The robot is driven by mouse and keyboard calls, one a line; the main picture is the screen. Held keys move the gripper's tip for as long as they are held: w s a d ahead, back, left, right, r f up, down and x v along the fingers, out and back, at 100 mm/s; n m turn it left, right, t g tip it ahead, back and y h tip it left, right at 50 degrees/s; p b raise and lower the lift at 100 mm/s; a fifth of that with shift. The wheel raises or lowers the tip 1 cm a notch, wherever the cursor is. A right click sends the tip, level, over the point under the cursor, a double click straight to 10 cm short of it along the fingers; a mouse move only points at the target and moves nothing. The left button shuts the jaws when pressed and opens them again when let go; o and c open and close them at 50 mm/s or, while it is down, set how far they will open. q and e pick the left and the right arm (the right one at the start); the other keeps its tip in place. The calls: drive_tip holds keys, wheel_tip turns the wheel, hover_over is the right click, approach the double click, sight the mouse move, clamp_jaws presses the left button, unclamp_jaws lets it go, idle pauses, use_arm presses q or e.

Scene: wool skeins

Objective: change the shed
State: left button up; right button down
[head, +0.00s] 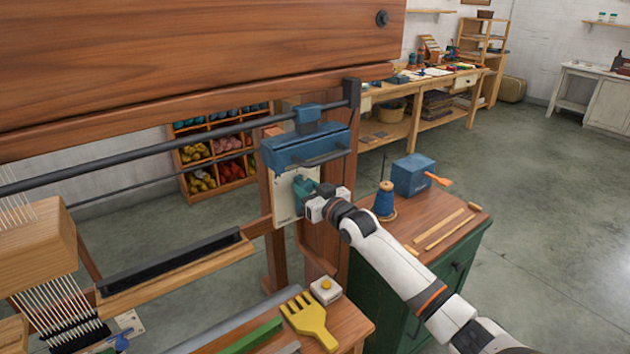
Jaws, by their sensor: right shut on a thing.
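The loom's large wooden beam (200,60) crosses the upper left. Heddles (60,290) and a wooden block (35,245) show at the lower left. On the loom's right post is a pale plate (285,208) with a teal handle (303,187) in front of it. My right gripper (311,203) is shut at this handle; its fingertips are small and partly hidden. Above it a blue housing (300,148) with a grey bar sits on the post, by the end of a dark rail (190,140). My left gripper is not in view.
A yellow comb (308,318) and a white box with a yellow button (326,290) lie on the near wooden top. A green cabinet at right carries a blue box (413,175), a thread cone (385,200) and wooden sticks (437,228). Yarn cubbies (215,155) stand behind.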

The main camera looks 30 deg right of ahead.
drive_tip(key=a+n, duration=0.2)
drive_tip(key=shift+s+a+f+n+p, duration=0.1)
drive_tip(key=shift+a+f+n+p, duration=0.1)
drive_tip(key=shift+n+p, duration=0.2)
drive_tip(key=shift+s+a+f+n, duration=0.1)
drive_tip(key=shift+a+f+n, duration=0.15)
drive_tip(key=shift+a+n, duration=0.45)
drive_tip(key=shift+a+f+n, duration=0.25)
drive_tip(key=shift+a+n, duration=0.2)
drive_tip(key=shift+n, duration=0.35)
drive_tip(key=c, duration=1.1)
unclamp_jaws()
drive_tip(key=shift+o, duration=0.2)
drive_tip(key=shift+s, duration=0.1)
drive_tip(key=s+b, duration=0.1)
drive_tip(key=s, duration=1)
drive_tip(key=shift+s+d+b, duration=0.4)
drive_tip(key=shift+d, duration=0.05)
